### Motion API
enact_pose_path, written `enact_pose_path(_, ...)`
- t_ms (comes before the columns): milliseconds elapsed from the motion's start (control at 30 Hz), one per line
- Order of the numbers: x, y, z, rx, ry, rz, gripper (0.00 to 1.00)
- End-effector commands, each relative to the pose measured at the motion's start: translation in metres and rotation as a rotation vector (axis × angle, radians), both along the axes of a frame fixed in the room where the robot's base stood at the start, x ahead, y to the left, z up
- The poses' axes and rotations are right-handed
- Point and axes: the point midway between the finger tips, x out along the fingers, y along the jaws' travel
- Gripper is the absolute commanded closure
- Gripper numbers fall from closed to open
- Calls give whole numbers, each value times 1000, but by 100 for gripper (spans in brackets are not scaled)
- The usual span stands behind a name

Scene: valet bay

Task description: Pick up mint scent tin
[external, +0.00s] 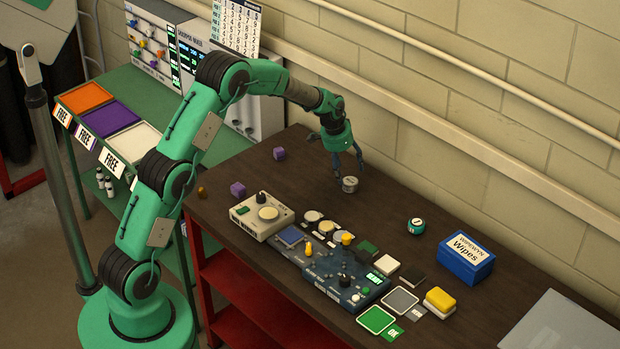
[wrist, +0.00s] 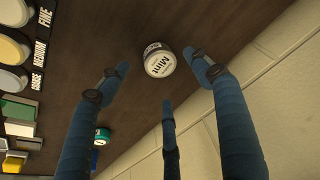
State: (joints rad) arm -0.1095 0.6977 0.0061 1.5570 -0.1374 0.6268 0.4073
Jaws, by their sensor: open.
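The mint scent tin (external: 350,184) is a small round whitish tin on the dark tabletop, below my gripper in the external view. Nothing is held. I cannot tell whether any finger touches the tin.
A teal round tin (external: 416,226) and a blue wipes box (external: 466,259) stand to the right. A device panel (external: 330,270) fills the front. The block wall (external: 470,140) is close behind. Bare tabletop surrounds the tin.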

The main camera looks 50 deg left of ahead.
Motion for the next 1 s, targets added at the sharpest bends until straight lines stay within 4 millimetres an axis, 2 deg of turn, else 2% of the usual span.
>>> enact_pose_path(500, 2, -1, -5, 0, 0, 0, 35)
enact_pose_path(1000, 15, -3, -48, 0, 0, 0, 35)
